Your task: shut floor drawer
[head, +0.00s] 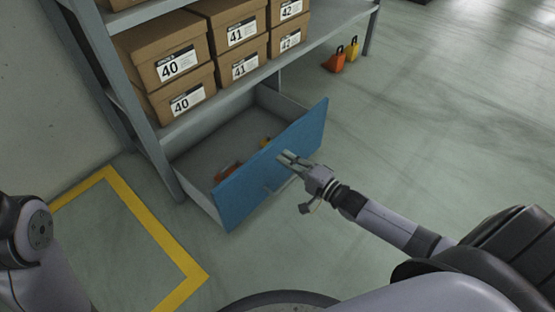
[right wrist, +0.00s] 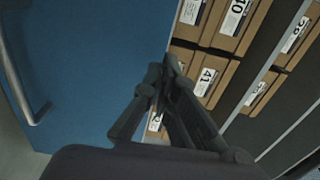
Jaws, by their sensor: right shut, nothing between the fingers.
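The floor drawer (head: 240,200) under the shelf stands pulled out, with its blue front facing me. A few orange and yellow items lie inside it. My right gripper (head: 284,156) is shut and empty, with its fingertips at the upper edge of the blue front; I cannot tell if they touch it. In the right wrist view the shut fingers (right wrist: 170,70) lie beside the blue front (right wrist: 95,70), and its bar handle (right wrist: 38,112) shows at the left. Part of my left arm shows at the left edge, but its gripper is out of view.
Shoe boxes (head: 172,68) stand on the grey shelf (head: 215,112) above the drawer. A yellow floor marking (head: 150,215) lies to the left. An orange and a yellow padlock-like item (head: 335,63) stand on the floor at the back. The floor right of the drawer is clear.

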